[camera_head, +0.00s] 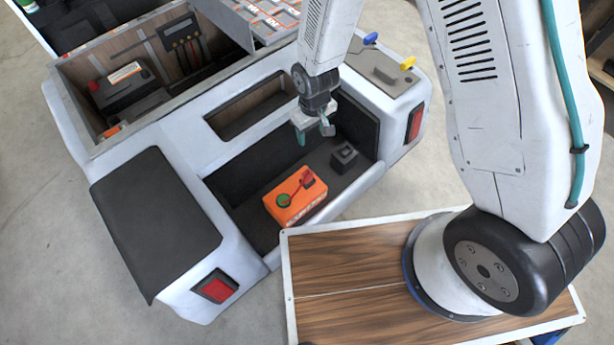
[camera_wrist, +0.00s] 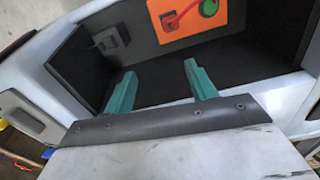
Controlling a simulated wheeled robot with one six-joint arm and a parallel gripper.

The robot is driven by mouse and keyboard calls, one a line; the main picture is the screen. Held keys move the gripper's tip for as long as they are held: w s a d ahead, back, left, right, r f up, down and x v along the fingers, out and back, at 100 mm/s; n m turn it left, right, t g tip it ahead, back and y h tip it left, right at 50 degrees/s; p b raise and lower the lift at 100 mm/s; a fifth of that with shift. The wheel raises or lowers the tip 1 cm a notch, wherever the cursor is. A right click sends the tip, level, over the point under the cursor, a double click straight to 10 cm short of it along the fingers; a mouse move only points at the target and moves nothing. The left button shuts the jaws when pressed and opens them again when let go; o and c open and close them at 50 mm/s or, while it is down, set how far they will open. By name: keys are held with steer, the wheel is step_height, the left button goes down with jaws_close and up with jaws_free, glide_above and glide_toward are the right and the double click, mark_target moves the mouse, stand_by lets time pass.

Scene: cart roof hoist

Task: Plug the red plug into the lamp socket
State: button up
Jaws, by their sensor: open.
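An orange box (camera_head: 296,203) sits in the cart's dark rear recess. On its top are a round green part (camera_head: 284,200) and a red plug-like piece (camera_head: 307,178) with a short red lead between them. The wrist view shows the box (camera_wrist: 226,22), green part (camera_wrist: 208,8) and red lead (camera_wrist: 181,20) at the top, partly cut off. A small dark block (camera_head: 345,158) stands right of the box and also shows in the wrist view (camera_wrist: 110,41). I cannot tell which part is the lamp socket. My gripper (camera_head: 314,131) is open and empty above the recess, apart from these things.
The white cart walls (camera_head: 232,152) surround the recess. Red tail lights (camera_head: 415,122) sit at its corners. Blue (camera_head: 371,38) and yellow (camera_head: 408,63) pieces stand on the upper right ledge. A wooden-topped surface (camera_head: 345,318) lies in front. An open bay with a black battery-like unit is at upper left.

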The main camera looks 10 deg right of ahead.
steer(key=n, duration=0.1)
glide_toward(307, 173)
steer(key=f, duration=0.5)
steer(key=shift+s+a+f, duration=0.1)
steer(key=shift+s+f, duration=0.05)
steer(key=shift+s, duration=0.15)
steer(key=f, duration=0.5)
steer(key=shift+w+f, duration=0.3)
steer(key=shift+w, duration=0.1)
steer(key=c, duration=1.1)
